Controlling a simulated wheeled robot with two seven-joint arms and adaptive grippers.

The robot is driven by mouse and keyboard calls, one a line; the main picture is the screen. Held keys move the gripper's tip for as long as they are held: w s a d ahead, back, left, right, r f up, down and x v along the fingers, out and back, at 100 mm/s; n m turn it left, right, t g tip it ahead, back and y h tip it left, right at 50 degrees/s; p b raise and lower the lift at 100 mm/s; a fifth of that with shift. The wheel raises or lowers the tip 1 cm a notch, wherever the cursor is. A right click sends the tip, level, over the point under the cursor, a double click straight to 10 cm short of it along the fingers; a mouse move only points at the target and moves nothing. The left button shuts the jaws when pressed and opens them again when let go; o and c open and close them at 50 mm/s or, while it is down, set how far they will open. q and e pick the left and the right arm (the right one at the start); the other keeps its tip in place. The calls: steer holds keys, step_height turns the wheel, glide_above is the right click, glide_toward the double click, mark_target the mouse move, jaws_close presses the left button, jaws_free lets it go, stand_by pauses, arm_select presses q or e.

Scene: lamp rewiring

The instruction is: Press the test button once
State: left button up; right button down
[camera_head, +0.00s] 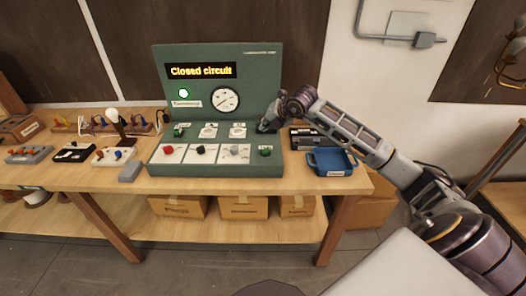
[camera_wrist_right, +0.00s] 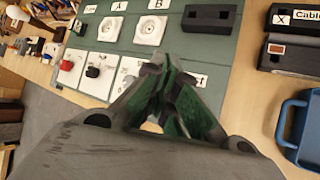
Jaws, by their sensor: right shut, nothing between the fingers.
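The green test console (camera_head: 216,60) stands on the bench, and its display (camera_head: 201,71) reads "Closed circuit". A green lamp (camera_head: 184,93) is lit beside a round gauge (camera_head: 225,100). A green control (camera_head: 265,151) sits at the right end of the front row; I cannot read its label in the head view. My right gripper (camera_head: 268,125) is shut and empty, above the console's right side, behind that control. In the wrist view the gripper (camera_wrist_right: 166,72) partly hides a label ending in "t" (camera_wrist_right: 197,80). The test button cannot be identified for certain. My left gripper is not in view.
A blue tray (camera_head: 331,162) and dark boxes (camera_head: 309,138) stand right of the console, close to my right arm. A lamp with a bulb (camera_head: 113,117) and small boards stand to the left. Red (camera_head: 168,150) and black (camera_head: 201,149) controls share the front row.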

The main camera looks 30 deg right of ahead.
steer(key=shift+d+r+h, duration=0.2)
steer(key=shift+d+h, duration=0.1)
steer(key=shift+d, duration=0.3)
steer(key=shift+f, duration=0.2)
